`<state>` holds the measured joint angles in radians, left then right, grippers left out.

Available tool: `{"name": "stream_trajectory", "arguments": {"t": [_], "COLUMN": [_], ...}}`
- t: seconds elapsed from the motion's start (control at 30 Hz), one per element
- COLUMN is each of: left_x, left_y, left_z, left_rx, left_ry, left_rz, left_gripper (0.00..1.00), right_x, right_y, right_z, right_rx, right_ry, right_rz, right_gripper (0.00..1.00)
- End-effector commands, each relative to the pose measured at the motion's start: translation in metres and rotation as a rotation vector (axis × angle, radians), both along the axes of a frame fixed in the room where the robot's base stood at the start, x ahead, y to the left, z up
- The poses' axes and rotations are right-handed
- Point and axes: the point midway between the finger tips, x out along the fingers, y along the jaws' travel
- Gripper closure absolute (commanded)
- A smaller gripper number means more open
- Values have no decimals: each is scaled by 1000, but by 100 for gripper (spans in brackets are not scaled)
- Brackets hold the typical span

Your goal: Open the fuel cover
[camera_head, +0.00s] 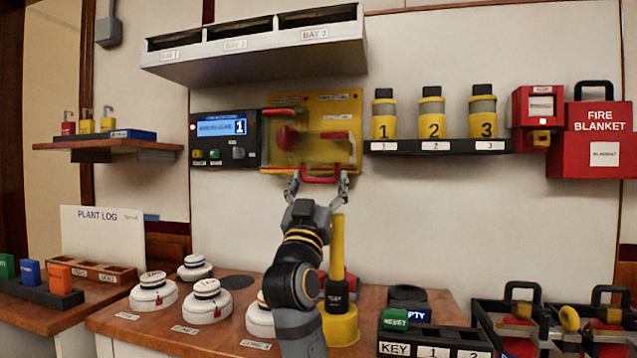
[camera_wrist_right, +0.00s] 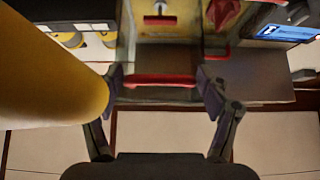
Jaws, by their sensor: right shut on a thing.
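The fuel cover (camera_head: 306,150) is a see-through panel over a yellow plate (camera_head: 345,110) on the wall, beside a dark control box with a blue display. A red bar handle (camera_head: 321,179) runs along its lower edge. My right gripper (camera_head: 319,184) reaches up from below and is shut on this handle, with one finger at each end of the bar. The right wrist view shows the red handle (camera_wrist_right: 160,80) between the fingers. A red round part (camera_head: 287,138) shows behind the panel. The cover appears down over the plate; its exact angle is hard to tell. My left gripper is not in view.
A tall yellow post (camera_head: 338,250) stands just right of my right arm and looms large in the wrist view (camera_wrist_right: 50,80). A shelf (camera_head: 435,146) with yellow canisters is right of the cover. A bay box (camera_head: 255,50) overhangs above. White round detectors (camera_head: 207,300) stand on the table.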

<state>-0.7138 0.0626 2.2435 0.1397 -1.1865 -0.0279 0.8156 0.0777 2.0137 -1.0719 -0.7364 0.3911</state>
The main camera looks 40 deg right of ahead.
Motion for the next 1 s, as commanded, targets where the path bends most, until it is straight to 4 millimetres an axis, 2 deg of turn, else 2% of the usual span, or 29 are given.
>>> {"name": "stream_trajectory", "arguments": {"t": [0.03,0.47,0.5,0.63,0.67,1.0], "left_x": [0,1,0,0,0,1], "left_y": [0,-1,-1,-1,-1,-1], "left_z": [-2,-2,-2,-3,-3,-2], "left_rx": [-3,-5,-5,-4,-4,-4], "left_ry": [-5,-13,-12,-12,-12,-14], "left_rz": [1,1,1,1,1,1], "left_gripper": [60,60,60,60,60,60], "right_x": [3,3,3,2,2,1], "right_y": [-1,-1,-1,-1,-1,0], "right_z": [-5,-5,-5,-4,-4,-3], "right_rx": [6,5,5,4,3,2], "right_ry": [10,9,9,6,6,1], "right_rz": [0,0,0,-1,-1,0], "right_gripper": [80,80,21,3,2,2]}}
